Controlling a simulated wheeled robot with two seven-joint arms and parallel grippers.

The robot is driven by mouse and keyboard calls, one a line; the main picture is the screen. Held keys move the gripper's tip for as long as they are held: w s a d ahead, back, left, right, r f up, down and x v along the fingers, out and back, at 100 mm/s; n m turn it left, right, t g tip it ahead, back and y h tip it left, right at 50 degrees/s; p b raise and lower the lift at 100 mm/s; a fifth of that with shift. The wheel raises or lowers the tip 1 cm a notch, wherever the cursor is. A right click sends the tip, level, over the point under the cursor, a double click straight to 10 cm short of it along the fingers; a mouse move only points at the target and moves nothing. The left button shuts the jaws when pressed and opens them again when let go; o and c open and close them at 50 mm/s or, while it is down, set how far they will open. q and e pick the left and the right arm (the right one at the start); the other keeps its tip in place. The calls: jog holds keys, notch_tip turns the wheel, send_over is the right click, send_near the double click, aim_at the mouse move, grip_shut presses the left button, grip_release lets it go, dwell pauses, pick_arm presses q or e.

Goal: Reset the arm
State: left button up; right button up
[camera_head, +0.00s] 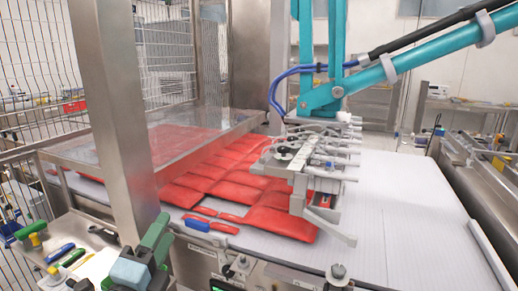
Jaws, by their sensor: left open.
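My left gripper (146,258) shows at the bottom left as green and grey-blue parts, low in front of the steel post. It is open, and I see nothing held in it. It is beside the tool tray and apart from the vacuum picker. The teal picker arm (430,48) comes in from the upper right and joins a vertical teal part. Its metal vacuum head (310,160) hangs low over the right edge of the red packs (228,190). Whether the head touches them I cannot tell. My right gripper is not in view.
A white conveyor belt (405,215) runs beneath, clear on the right. A steel post (118,120) and a clear cover (190,135) stand at the left. Screwdrivers (60,252) lie near my left gripper. A blue-handled tool (197,225) lies at the belt's front edge.

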pick_arm(q)
jog(key=s+a+f+n+g+y, duration=0.2)
jog(key=f+n+g, duration=0.1)
jog(key=f+n, duration=0.25)
jog(key=s+a+f+n+g+y, duration=0.2)
jog(key=a+f+n+y, duration=0.15)
jog(key=f, duration=0.25)
jog(key=s+f+n+g+h, duration=0.1)
jog(key=s+f+n+g, duration=0.5)
jog(key=s+f, duration=0.3)
jog(key=s+f+n+g+h, duration=0.1)
jog(key=s+f+n+g, duration=0.5)
jog(key=s, duration=0.5)
notch_tip(320, 180, down, 26)
jog(key=s+d+f+g, duration=0.1)
jog(key=s+g, duration=0.1)
jog(key=s, duration=0.1)
jog(key=s+a+f+m, duration=0.1)
jog(key=s+a+f, duration=0.1)
jog(key=s+f, duration=1.1)
jog(key=s, duration=0.2)
jog(key=shift+s+a+f+g, duration=0.25)
jog(key=shift+s+a+g, duration=0.15)
jog(key=shift+y, duration=0.25)
